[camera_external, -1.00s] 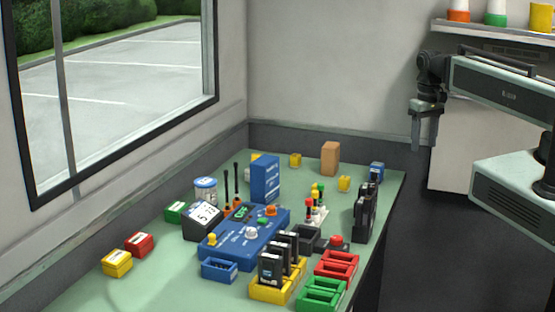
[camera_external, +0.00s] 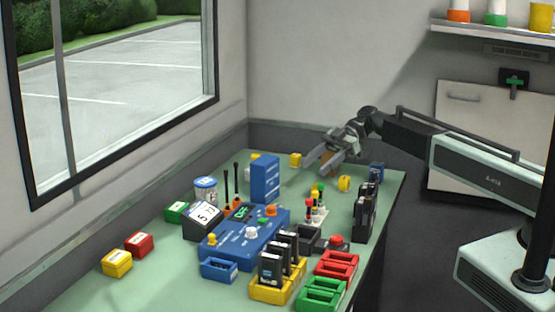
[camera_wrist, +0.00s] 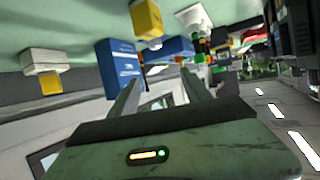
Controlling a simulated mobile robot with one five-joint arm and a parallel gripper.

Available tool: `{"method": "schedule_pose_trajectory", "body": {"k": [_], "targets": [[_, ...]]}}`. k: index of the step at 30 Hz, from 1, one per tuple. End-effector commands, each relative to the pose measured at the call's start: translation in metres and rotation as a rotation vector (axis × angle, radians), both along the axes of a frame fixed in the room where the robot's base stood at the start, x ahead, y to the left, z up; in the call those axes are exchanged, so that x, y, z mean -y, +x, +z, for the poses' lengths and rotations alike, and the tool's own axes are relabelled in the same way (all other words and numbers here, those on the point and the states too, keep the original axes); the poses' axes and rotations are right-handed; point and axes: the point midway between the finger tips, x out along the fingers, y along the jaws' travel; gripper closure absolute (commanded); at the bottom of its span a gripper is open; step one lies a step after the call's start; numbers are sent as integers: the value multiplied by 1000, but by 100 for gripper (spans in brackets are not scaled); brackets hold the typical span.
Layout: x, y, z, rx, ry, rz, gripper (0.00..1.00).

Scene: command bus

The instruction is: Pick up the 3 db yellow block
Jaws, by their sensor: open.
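Several small yellow blocks stand on the green table, and I cannot read a 3 db label on any. One yellow block (camera_external: 344,183) is right of centre, one (camera_external: 295,160) is at the back, and one (camera_external: 116,262) is at the front left. My gripper (camera_external: 316,171) is open and empty above the back of the table, its fingers pointing down and left. In the wrist view, which looks upside down, my gripper (camera_wrist: 160,78) has a yellow block (camera_wrist: 147,18) above its fingers, apart from them. Another yellow block (camera_wrist: 50,85) is at the left there.
A tall blue box (camera_external: 265,178) stands near the gripper, and a brown block (camera_external: 328,163) is partly hidden behind it. The blue console (camera_external: 235,248), black devices (camera_external: 364,214) and coloured trays crowd the middle and front. The table's left front is mostly clear.

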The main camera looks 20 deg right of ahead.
Motion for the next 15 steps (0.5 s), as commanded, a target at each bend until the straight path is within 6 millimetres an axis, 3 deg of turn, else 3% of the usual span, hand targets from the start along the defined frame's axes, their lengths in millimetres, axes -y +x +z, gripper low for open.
{"method": "schedule_pose_trajectory", "body": {"k": [4, 11, 15], "targets": [[0, 0, -4, -1, -1, 0, 44], [0, 0, -36, -1, -2, -1, 44], [0, 0, -35, -1, -2, -2, 44]]}}
